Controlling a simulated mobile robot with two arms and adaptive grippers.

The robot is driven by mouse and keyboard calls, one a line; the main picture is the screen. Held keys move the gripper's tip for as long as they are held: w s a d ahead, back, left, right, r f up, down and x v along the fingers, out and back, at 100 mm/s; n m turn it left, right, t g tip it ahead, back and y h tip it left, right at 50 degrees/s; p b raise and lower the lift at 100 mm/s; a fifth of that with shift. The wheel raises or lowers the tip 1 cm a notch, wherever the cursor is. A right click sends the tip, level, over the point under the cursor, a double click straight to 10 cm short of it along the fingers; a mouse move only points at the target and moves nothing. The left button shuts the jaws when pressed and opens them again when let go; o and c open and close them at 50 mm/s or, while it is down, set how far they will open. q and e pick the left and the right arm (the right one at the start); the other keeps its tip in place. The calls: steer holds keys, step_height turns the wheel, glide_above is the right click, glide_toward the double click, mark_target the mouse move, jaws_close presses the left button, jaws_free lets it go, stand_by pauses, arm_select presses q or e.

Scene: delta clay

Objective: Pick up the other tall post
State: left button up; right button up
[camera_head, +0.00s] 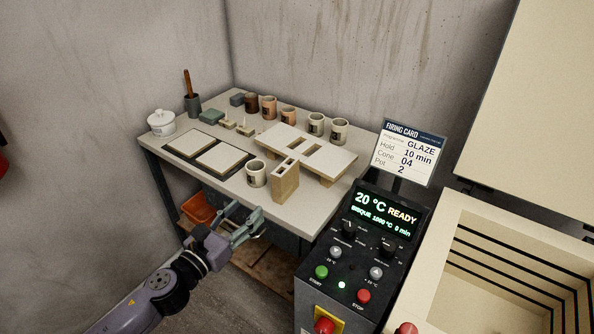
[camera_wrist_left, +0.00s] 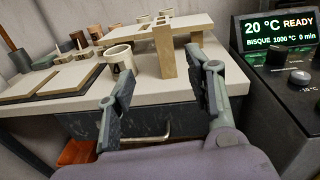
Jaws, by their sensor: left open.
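A tan, upright block with dark openings in its top (camera_head: 285,182) stands at the front edge of the work table, just right of a pale cup (camera_head: 256,173). It looks like the tall post stock; I cannot tell whether it is one piece or several posts side by side. In the left wrist view a tall tan post (camera_wrist_left: 164,52) stands upright beyond my fingers, right of the cup (camera_wrist_left: 120,58). My left gripper (camera_head: 246,222) is open and empty, in front of the table edge and apart from the post; its fingers (camera_wrist_left: 165,95) frame the post.
A raised pale shelf (camera_head: 325,158) stands behind the post. Two pale slabs on dark boards (camera_head: 222,157) lie to the left. Several cups (camera_head: 339,131) stand at the back. The kiln controller (camera_head: 350,255) and open kiln (camera_head: 500,260) are to the right. An orange bin (camera_head: 198,208) is below.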

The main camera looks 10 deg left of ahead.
mark_target(277, 179)
arm_select(q)
steer(key=shift+m, duration=0.3)
steer(key=x, duration=0.4)
steer(key=r+p+x, duration=0.1)
steer(key=x, duration=0.2)
steer(key=d+p+x, duration=0.1)
steer(key=x, duration=0.3)
steer(key=shift+w+d+r, duration=0.1)
steer(key=shift+w+r, duration=0.05)
steer(key=shift+r, duration=0.05)
steer(key=shift+x, duration=0.85)
steer(key=p+x, duration=0.1)
steer(key=x, duration=0.3)
steer(key=shift+w+f, duration=0.1)
steer(key=shift+w, duration=0.1)
arm_select(e)
steer(key=r, duration=0.2)
steer(key=shift+s+d+r, duration=0.15)
steer(key=shift+d+r, duration=0.25)
arm_select(q)
steer(key=shift+c, duration=0.4)
arm_select(e)
steer(key=shift+d, duration=0.15)
arm_select(q)
jaws_close()
